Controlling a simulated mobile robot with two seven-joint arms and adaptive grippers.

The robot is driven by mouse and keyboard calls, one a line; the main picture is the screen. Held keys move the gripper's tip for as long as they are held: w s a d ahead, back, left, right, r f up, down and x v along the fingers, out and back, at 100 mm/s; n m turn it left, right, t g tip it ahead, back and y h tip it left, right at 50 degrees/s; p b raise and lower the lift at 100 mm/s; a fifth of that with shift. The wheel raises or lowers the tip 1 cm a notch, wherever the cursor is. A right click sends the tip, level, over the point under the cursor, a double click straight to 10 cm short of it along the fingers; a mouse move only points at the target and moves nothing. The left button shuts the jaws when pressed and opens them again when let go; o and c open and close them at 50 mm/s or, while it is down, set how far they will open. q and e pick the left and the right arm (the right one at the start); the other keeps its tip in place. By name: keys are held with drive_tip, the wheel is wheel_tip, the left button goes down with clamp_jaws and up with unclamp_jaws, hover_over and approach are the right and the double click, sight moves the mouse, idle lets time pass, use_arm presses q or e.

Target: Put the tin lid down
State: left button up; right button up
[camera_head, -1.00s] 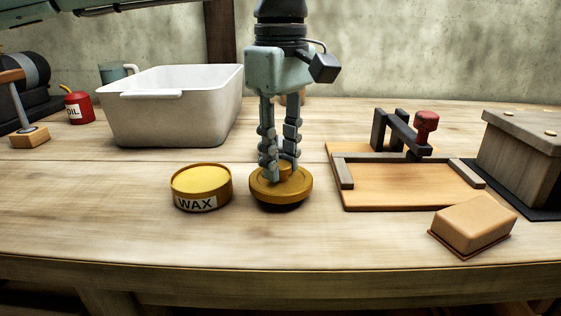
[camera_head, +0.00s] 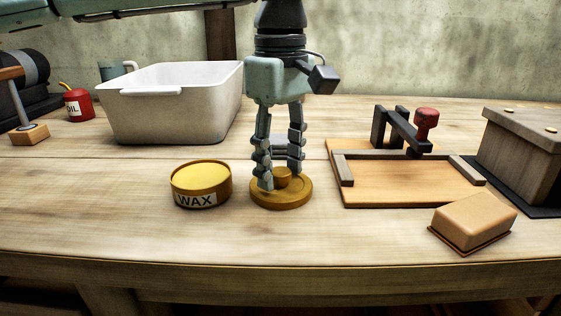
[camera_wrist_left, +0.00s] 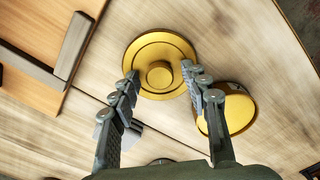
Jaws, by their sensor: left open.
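The tin lid (camera_head: 296,196) is a round golden disc with a raised knob in its middle. It lies flat on the bench, just right of the open wax tin (camera_head: 200,186), which has yellow wax and a WAX label. My left gripper (camera_head: 283,182) is over the lid with its fingers open on either side of the knob, apart from it. In the left wrist view the lid (camera_wrist_left: 159,83) lies beyond the parted fingertips (camera_wrist_left: 160,82), and the wax tin (camera_wrist_left: 238,110) shows partly behind one finger. My right gripper is not in view.
A white tub (camera_head: 165,118) stands behind the wax tin. A wooden jig with a red-knobbed clamp (camera_head: 415,185) lies to the right, with a tan block (camera_head: 473,221) in front of it. A red oil can (camera_head: 78,105) is far left. The bench front is clear.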

sight(281, 170)
use_arm(q)
drive_tip(key=shift+r, duration=0.3)
wheel_tip(281, 170, up, 12)
drive_tip(key=shift+p, duration=0.3)
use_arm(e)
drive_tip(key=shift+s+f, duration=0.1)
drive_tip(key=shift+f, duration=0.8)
use_arm(q)
drive_tip(key=shift+f, duration=0.1)
drive_tip(key=shift+f, duration=0.1)
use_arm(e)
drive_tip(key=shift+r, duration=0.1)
